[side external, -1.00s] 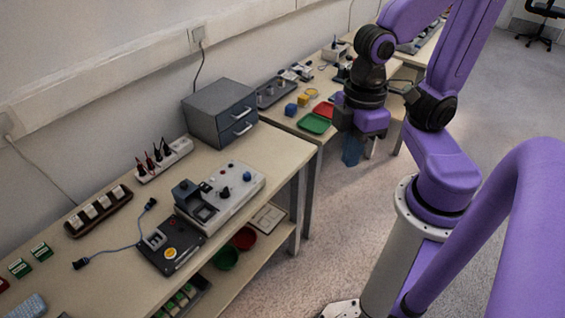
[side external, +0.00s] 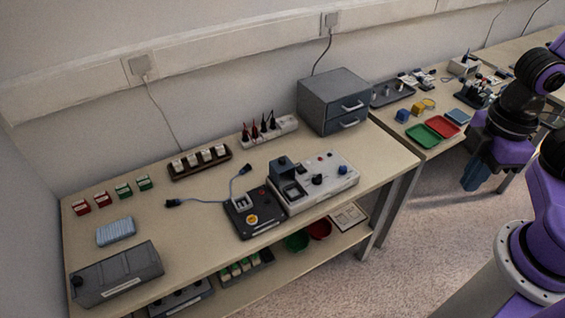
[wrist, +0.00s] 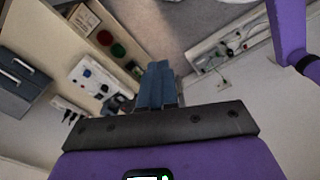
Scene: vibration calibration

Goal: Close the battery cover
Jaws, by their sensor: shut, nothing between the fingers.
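My gripper (side external: 474,176) is at the right of the side external view, in front of the far bench and well away from the near bench. Its blue fingers (wrist: 158,86) are together and empty in the wrist view. A black device (side external: 252,215) with a small pale-edged recess and an orange round mark lies on the near bench. It adjoins a light grey unit (side external: 325,180) with knobs and a dark raised block. A dark grey box (side external: 118,275) lies at the bench's front left. I cannot tell which part is the battery cover, or whether it is open.
A grey drawer cabinet (side external: 332,100) stands at the near bench's back right. A power strip (side external: 270,130), a brown rack (side external: 200,161) and a cable lie behind the devices. Green (side external: 421,136) and red trays are on the far bench. Floor separates my gripper from the near bench.

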